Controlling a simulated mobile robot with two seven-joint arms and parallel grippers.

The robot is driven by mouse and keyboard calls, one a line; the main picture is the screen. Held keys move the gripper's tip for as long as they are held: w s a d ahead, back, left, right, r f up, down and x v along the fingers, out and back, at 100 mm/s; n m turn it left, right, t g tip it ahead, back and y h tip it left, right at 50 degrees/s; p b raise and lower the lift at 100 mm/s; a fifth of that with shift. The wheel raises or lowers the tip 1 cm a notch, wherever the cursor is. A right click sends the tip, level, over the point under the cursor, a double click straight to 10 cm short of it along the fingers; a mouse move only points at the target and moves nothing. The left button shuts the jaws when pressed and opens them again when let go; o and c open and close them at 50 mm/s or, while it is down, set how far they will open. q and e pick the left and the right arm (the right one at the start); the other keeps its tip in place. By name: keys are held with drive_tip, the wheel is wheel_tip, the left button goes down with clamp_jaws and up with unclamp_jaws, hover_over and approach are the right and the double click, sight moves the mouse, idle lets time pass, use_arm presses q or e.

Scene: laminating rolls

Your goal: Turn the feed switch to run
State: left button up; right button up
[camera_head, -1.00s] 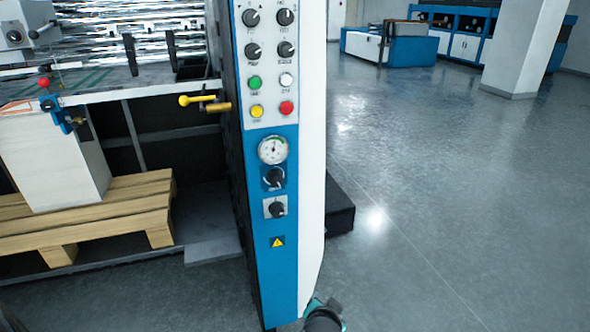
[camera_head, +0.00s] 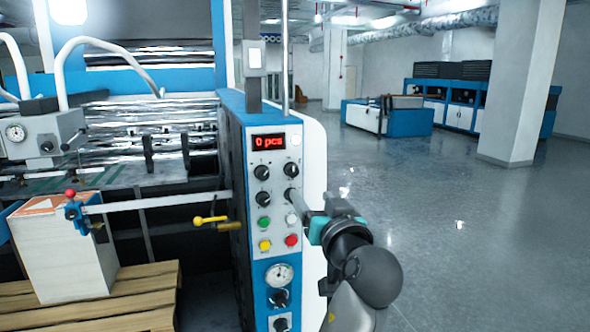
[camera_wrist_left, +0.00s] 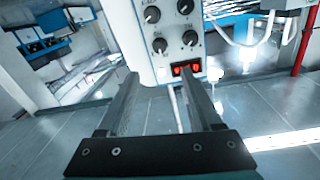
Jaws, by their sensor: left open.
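The blue and white control panel (camera_head: 276,215) carries several black rotary knobs. I cannot read the labels, so I cannot tell which is the feed switch. The upper knobs include an upper-left knob (camera_head: 262,172) and a lower-right knob (camera_head: 291,196). More knobs (camera_head: 280,299) sit below the gauge. My left gripper (camera_head: 304,203) is at the panel's right side, near the lower-right upper knob. In the left wrist view the left gripper (camera_wrist_left: 160,80) is open and empty, with the inverted panel and its knobs (camera_wrist_left: 159,46) beyond the fingertips. My right gripper is out of view.
A red display (camera_head: 268,142) reads "0 pcs". Green, white, yellow and red buttons (camera_head: 291,240) lie below the upper knobs. A yellow-handled lever (camera_head: 208,220) sticks out left of the panel. A paper stack (camera_head: 62,255) stands on a pallet. Floor to the right is clear.

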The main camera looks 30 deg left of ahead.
sight(293, 173)
use_arm(q)
drive_tip(key=p+x, duration=0.3)
drive_tip(key=x, duration=1.1)
drive_tip(key=shift+f, duration=0.15)
clamp_jaws()
